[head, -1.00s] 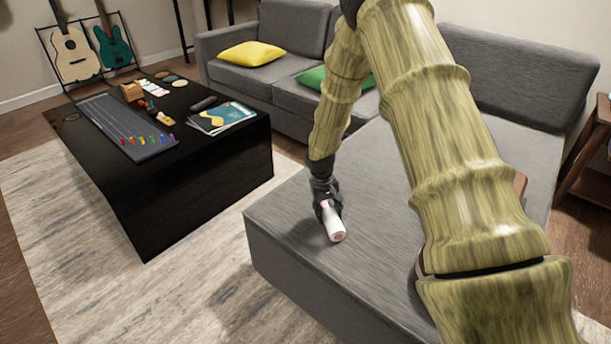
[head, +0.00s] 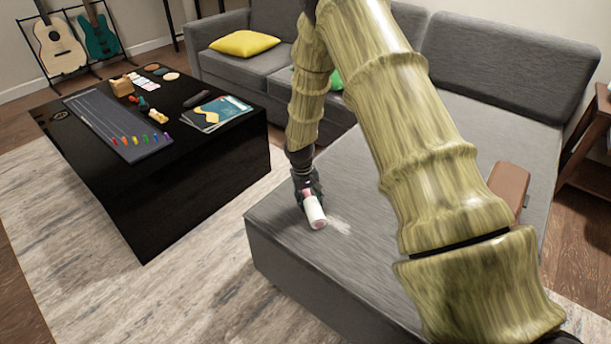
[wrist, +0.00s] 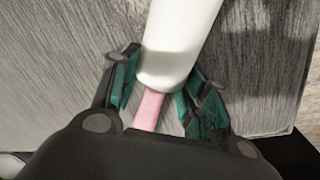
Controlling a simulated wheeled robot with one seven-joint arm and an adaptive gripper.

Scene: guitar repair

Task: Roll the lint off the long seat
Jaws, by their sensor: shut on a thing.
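The long seat (head: 285,240) is the grey chaise part of the sofa. A pale, lint-like patch (head: 340,227) lies on it, just right of the roller. My gripper (head: 306,188) is over the seat's left edge, shut on the pink handle of the lint roller (head: 314,211). The roller's white roll points toward the camera, low over the seat; I cannot tell whether it touches the fabric. In the wrist view the pink handle (wrist: 150,108) sits between the two fingers, and the white roll (wrist: 180,45) extends upward beyond them. The lint does not show clearly there.
A black coffee table (head: 190,175) with small items stands left of the seat, across a narrow gap. A brown object (head: 508,184) is at the seat's right side. Yellow (head: 245,43) and green (head: 336,80) cushions lie on the sofa behind. My arm hides the seat's middle.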

